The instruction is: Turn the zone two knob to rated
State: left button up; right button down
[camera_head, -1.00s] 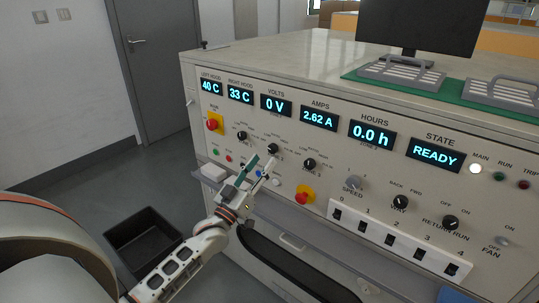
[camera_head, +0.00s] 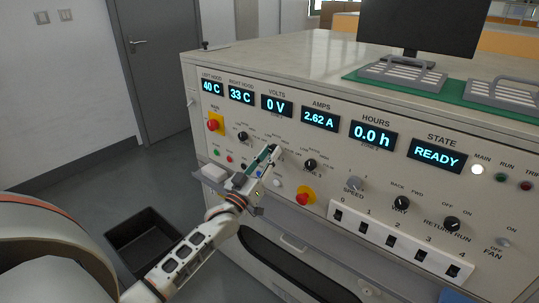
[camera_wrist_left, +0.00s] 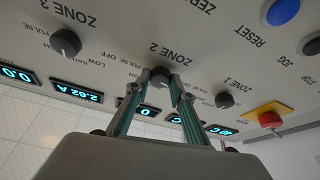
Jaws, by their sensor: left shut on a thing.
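The zone two knob (camera_wrist_left: 160,77) is a dark round knob on the panel, under the ZONE 2 label in the left wrist view. My left gripper (camera_wrist_left: 161,84) has its two fingertips on either side of the knob and is shut on it. In the head view my left gripper (camera_head: 269,154) reaches the panel and hides the knob. The knob's pointer and which mark it faces cannot be made out. My right gripper is not in view.
The zone three knob (camera_wrist_left: 65,43) and zone one knob (camera_wrist_left: 225,100) flank it. A red emergency button (camera_head: 305,196) sits below right, and a red main switch (camera_head: 214,123) at left. The state display (camera_head: 436,152) reads READY. A black bin (camera_head: 145,240) stands on the floor.

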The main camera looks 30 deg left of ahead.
pick_arm(q)
jog(key=shift+m, duration=0.5)
jog(key=m+h, duration=0.2)
jog(key=shift+a+m, duration=0.1)
jog(key=shift+m, duration=0.3)
jog(key=m+h, duration=0.2)
jog(key=m, duration=0.2)
jog(key=m+g+h, duration=0.1)
jog(key=m+h, duration=0.1)
jog(key=m, duration=0.1)
jog(key=shift+a+r+m, duration=0.1)
jog(key=shift+a+m, duration=0.05)
jog(key=shift+m, duration=0.25)
jog(key=m+h, duration=0.1)
jog(key=m, duration=0.1)
jog(key=m+g+h, duration=0.1)
jog(key=m, duration=0.1)
jog(key=shift+a+r+m+g, duration=0.1)
jog(key=shift+r+m+g, duration=0.05)
jog(key=shift+m+g, duration=0.2)
jog(key=m, duration=0.3)
jog(key=shift+g+p, duration=0.35)
jog(key=shift+m+g+h, duration=0.4)
jog(key=shift+m, duration=0.65)
jog(key=shift+p, duration=0.3)
